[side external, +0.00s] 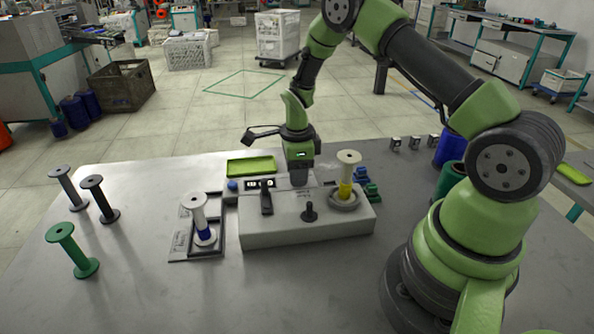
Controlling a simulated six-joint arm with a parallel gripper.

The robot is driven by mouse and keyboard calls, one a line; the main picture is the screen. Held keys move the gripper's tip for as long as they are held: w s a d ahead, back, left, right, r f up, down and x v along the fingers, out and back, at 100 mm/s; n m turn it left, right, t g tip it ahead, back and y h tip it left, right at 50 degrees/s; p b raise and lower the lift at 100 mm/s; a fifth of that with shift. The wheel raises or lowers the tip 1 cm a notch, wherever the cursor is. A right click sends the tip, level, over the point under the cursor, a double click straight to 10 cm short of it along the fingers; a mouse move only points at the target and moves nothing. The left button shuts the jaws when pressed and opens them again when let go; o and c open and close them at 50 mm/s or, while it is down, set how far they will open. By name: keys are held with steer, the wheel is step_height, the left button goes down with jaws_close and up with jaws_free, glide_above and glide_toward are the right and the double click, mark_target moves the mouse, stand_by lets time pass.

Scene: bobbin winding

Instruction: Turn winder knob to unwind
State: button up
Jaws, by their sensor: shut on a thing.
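The winder (290,231) is a pale grey box on the table. A white bobbin with yellow thread (346,188) stands upright on its round seat at the right end. A black lever (266,202) and a small black joystick-like control (309,212) stand on its top, with a small display (260,184) behind the lever. My gripper (299,181) points straight down at the back middle of the winder's top. Its jaws are shut on the winder knob, which they hide almost fully. The knob's turn position cannot be seen.
A white bobbin with blue thread (205,234) stands in a dark-framed holder left of the winder. Grey (68,188), black (101,199) and green (73,251) bobbins stand further left. A green tray (251,166) lies behind. The front table is clear.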

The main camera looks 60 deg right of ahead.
steer(key=n, duration=0.4)
steer(key=shift+n, duration=2.4)
steer(key=o, duration=0.9)
steer(key=shift+o, duration=0.2)
step_height(320, 180, up, 10)
